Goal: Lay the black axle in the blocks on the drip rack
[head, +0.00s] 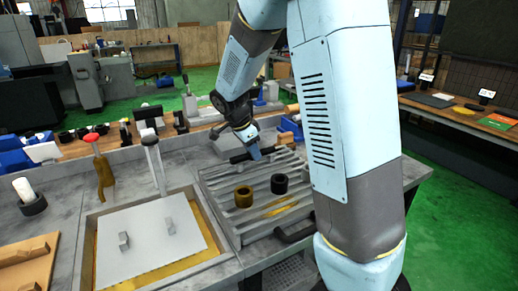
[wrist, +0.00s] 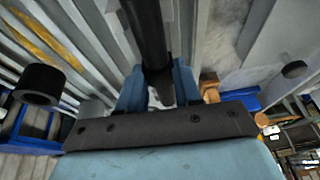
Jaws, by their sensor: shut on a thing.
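The black axle (wrist: 148,35) is a dark rod. My gripper (wrist: 160,88) is shut on it, with a blue finger on each side, and it runs away up the wrist view. In the head view my gripper (head: 253,150) is over the far part of the drip rack (head: 222,190), a grey slatted tray. Part of the axle (head: 239,158) shows dark beside the fingers. I cannot tell whether it touches the rack. The rack's slats also fill the left of the wrist view (wrist: 104,58). I cannot clearly make out the blocks.
A brass ring (head: 243,197) and a black ring (head: 279,184) stand on the rack, near a yellow strip (head: 281,207). A grey plate (head: 150,245) lies in a tray at front left. Red-topped (head: 92,138) and black-topped (head: 149,139) upright handles stand left of the rack.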

